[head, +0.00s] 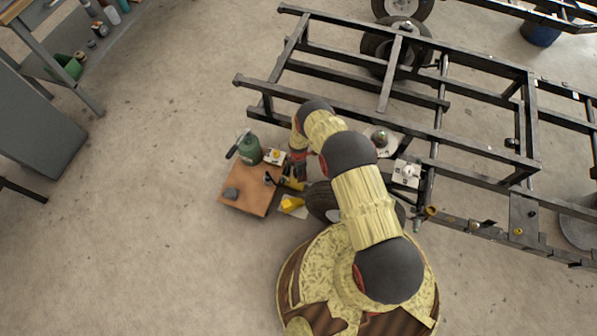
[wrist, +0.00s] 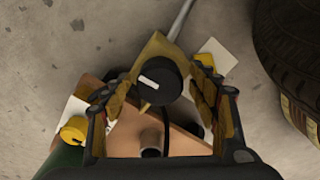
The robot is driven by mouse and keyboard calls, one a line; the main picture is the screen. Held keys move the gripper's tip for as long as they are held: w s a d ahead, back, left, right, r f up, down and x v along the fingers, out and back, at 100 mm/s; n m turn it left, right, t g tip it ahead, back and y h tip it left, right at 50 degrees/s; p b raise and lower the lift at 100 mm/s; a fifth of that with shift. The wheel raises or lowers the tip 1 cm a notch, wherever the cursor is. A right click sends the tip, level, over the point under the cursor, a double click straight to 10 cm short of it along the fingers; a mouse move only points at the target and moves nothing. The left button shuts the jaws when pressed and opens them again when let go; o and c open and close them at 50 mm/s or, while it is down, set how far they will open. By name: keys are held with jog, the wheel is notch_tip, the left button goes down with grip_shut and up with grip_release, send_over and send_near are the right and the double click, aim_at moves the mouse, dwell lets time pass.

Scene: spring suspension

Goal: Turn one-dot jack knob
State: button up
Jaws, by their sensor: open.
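In the wrist view a round black knob (wrist: 160,78) with a white bar mark sits on a yellow-gold plate (wrist: 152,52). My gripper (wrist: 156,86) is open, with one finger to each side of the knob and gaps visible between. I cannot tell from this angle whether the fingers are level with the knob. No dot marking can be made out, so I cannot tell which jack this is. In the head view my gripper (head: 297,166) is over the right side of a small wooden table, and my arm hides part of the area.
A tire (wrist: 292,55) lies close on the right. A black metal frame (head: 340,111) stands beyond.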

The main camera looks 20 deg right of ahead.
notch_tip(320, 180, up, 12)
dwell(0.6)
